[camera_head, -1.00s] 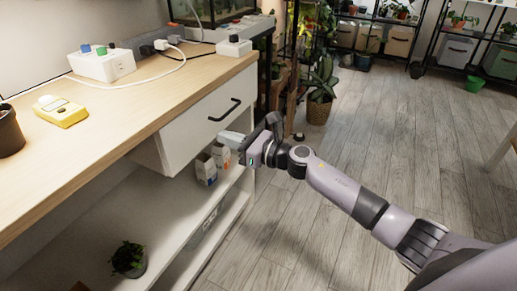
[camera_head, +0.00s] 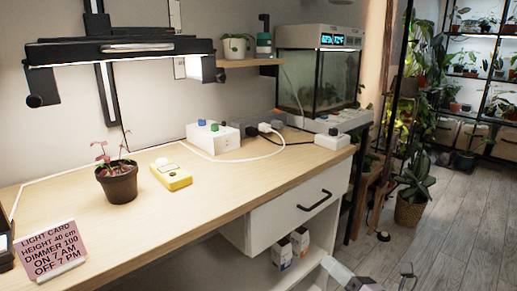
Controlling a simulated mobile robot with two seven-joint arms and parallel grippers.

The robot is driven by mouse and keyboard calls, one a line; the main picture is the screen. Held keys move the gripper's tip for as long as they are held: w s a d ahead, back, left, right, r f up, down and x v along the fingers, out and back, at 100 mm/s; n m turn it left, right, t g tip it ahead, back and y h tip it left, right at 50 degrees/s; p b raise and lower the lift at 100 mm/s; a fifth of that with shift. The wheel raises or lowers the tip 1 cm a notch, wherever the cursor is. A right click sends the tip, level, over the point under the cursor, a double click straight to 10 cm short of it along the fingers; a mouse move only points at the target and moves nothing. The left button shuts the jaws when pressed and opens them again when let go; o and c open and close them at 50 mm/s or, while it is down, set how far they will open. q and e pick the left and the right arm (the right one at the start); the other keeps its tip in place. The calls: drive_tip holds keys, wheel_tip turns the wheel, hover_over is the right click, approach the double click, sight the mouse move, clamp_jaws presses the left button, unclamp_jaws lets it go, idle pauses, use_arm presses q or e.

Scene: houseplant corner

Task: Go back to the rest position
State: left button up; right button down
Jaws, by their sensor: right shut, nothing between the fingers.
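My right gripper (camera_head: 340,270) shows at the bottom edge of the head view, pale and cut off by the frame. It is shut and empty, in front of the lower shelf and below the drawer (camera_head: 285,220). It appears apart from the furniture. The rest of my right arm is mostly below the frame. My left gripper is not in view.
The wooden bench (camera_head: 240,190) holds a potted seedling (camera_head: 118,184), a yellow meter (camera_head: 172,178), a white power box (camera_head: 212,139) and a pink card (camera_head: 53,248). The drawer sticks out. Cartons (camera_head: 282,253) stand beneath.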

drive_tip(key=s+a+f+m+g+h, duration=0.1)
drive_tip(key=s+f+m+g+h, duration=0.15)
drive_tip(key=s+f+m, duration=0.75)
drive_tip(key=s+a+f+m+g+h, duration=0.15)
drive_tip(key=s+m+h, duration=0.25)
drive_tip(key=s+m, duration=1.3)
use_arm(q)
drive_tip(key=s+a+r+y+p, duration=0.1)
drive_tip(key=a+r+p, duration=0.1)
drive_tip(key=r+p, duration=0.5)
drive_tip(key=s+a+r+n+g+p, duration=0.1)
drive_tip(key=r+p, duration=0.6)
drive_tip(key=p, duration=1)
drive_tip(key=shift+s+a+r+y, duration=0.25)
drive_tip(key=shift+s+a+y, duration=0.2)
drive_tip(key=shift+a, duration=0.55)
use_arm(e)
drive_tip(key=w+d+r+m+h, duration=0.1)
drive_tip(key=d+r+m, duration=0.1)
drive_tip(key=r, duration=0.5)
drive_tip(key=w+d+r+m+g+h, duration=0.1)
drive_tip(key=w+d+r+m, duration=0.1)
drive_tip(key=r, duration=0.6)
drive_tip(key=shift+w+d+m, duration=0.15)
drive_tip(key=shift+d+m, duration=0.35)
drive_tip(key=shift+m, duration=0.4)
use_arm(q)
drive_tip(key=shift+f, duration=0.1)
use_arm(e)
drive_tip(key=shift+f, duration=0.15)
